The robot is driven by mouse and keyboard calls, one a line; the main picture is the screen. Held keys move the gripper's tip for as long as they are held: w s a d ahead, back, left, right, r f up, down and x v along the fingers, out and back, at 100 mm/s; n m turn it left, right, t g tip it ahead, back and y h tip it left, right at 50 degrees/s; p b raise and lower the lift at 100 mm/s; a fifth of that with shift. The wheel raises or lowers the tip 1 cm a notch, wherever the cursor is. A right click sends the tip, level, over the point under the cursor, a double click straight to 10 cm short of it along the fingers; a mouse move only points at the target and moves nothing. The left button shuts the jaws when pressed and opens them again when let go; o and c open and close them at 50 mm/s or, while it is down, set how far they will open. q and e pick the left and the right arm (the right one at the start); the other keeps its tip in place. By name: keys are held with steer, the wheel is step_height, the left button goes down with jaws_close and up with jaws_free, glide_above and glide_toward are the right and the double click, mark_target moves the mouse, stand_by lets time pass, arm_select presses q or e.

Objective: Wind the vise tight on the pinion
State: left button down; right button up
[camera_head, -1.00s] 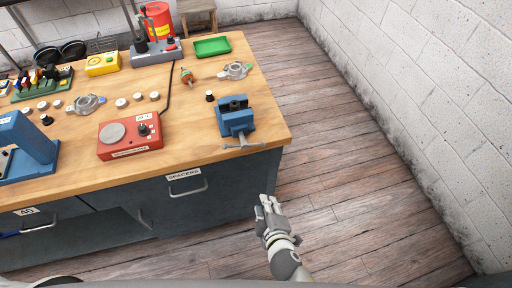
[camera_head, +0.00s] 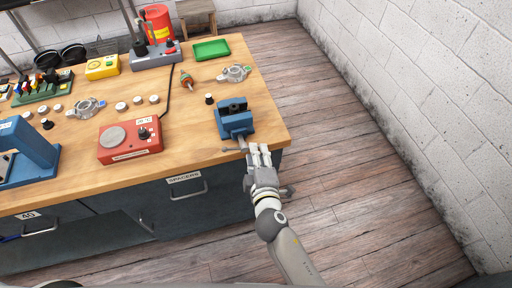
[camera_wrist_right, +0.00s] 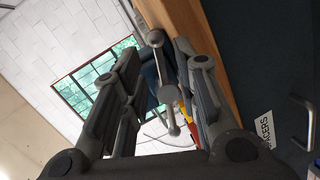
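The blue vise (camera_head: 235,122) stands at the right front corner of the wooden bench, with dark jaws on top. I cannot make out a pinion in the jaws. Its grey handle bar (camera_head: 230,150) is at the front, partly hidden by my right gripper (camera_head: 258,150), which is at the bench edge just in front of the vise. In the right wrist view the gripper's fingers (camera_wrist_right: 165,100) are apart, with the handle bar (camera_wrist_right: 163,80) showing between them. Whether they touch it I cannot tell. The blue vise body (camera_wrist_right: 149,76) is behind. My left gripper is out of view.
A red device (camera_head: 130,143) with a dial lies left of the vise. A small dark knob-like part (camera_head: 209,99) is behind it, with a green tray (camera_head: 212,49) further back. A drawer front (camera_head: 186,188) is below the bench edge. The floor to the right is clear.

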steer(key=shift+x, duration=1.35)
jaws_close()
